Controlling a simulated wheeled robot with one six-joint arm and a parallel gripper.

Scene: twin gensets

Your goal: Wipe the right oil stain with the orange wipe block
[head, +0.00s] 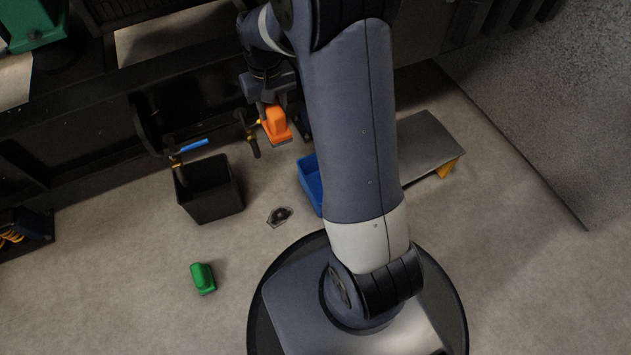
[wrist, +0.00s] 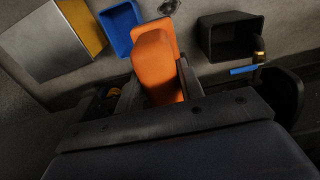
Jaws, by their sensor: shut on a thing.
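The orange wipe block (head: 275,123) is held in my gripper (head: 268,104), up in the air near the dark machine frame in the head view. In the wrist view my gripper (wrist: 160,90) is shut on the orange block (wrist: 155,62), with a finger on each side. A dark oil stain (head: 280,216) lies on the floor between the black bin and my base, below and apart from the block. A stain also shows at the top of the wrist view (wrist: 169,6). No other stain is visible; my arm hides part of the floor.
A black bin (head: 182,199) stands left of the stain, near a blue-handled valve (head: 193,145). A blue bin (head: 309,184) is partly behind my arm, beside a grey-topped platform (head: 428,143). A green block (head: 203,278) lies on open floor at the left.

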